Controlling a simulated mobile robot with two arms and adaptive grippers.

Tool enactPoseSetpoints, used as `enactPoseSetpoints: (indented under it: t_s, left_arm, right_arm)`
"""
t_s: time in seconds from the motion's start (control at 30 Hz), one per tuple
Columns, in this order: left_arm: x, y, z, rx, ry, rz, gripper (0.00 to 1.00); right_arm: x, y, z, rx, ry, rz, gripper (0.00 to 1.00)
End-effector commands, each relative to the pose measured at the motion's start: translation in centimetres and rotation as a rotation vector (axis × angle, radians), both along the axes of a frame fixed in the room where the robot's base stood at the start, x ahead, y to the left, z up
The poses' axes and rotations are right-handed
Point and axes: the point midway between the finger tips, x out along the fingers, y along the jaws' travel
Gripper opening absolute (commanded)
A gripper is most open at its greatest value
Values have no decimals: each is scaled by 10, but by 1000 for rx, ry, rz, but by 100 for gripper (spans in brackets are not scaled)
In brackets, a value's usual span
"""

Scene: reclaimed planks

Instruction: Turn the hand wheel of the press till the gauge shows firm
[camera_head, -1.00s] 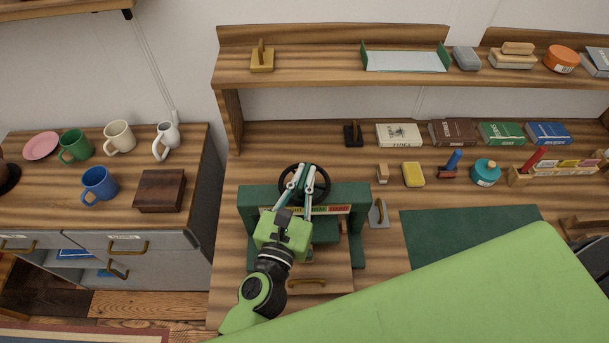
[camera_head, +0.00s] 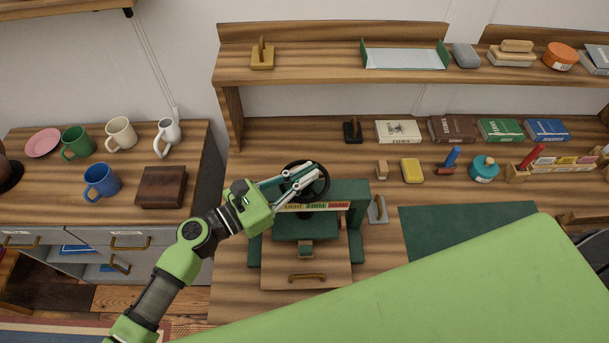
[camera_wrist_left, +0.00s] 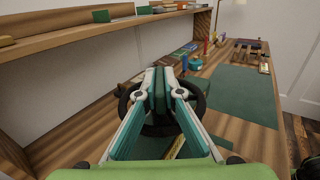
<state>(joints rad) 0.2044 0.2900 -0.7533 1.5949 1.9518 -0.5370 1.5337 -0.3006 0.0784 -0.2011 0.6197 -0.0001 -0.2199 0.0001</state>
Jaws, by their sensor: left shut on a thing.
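The green press (camera_head: 357,213) stands on the wooden bench, with its black hand wheel (camera_head: 321,186) on top. The wheel also shows in the left wrist view (camera_wrist_left: 201,100). A gauge strip (camera_head: 318,206) on the press front reads a yellow part, a green "FIRM" and a red part; the gripper covers some of its left end, and I cannot make out a pointer. My left gripper (camera_head: 311,177) reaches in from the left and is shut on the wheel's rim. In the left wrist view its fingers (camera_wrist_left: 160,88) meet over the wheel. My right gripper is not in view.
A large green panel (camera_head: 440,290) covers the lower right. A green mat (camera_head: 470,232) lies right of the press, a grey-handled tool (camera_head: 377,210) close beside it. Books (camera_head: 398,132) and small desk items stand behind. Mugs (camera_head: 101,182) and a dark box (camera_head: 161,187) are on the left cabinet.

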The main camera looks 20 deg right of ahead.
Motion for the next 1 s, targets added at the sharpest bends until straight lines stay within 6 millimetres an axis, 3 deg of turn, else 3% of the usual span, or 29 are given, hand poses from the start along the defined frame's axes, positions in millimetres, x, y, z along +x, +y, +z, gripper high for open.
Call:
enactPoseSetpoints:
  t_s: [0.03,0.6,1.0]
  left_arm:
    - [3,1,-6,1,-5,-42,0]
    - [2,-1,-7,-3,-3,-575,0]
    - [0,-1,-3,-4,-1,-834,0]
  right_arm:
    - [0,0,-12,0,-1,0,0]
    - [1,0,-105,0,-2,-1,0]
    - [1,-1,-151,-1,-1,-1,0]
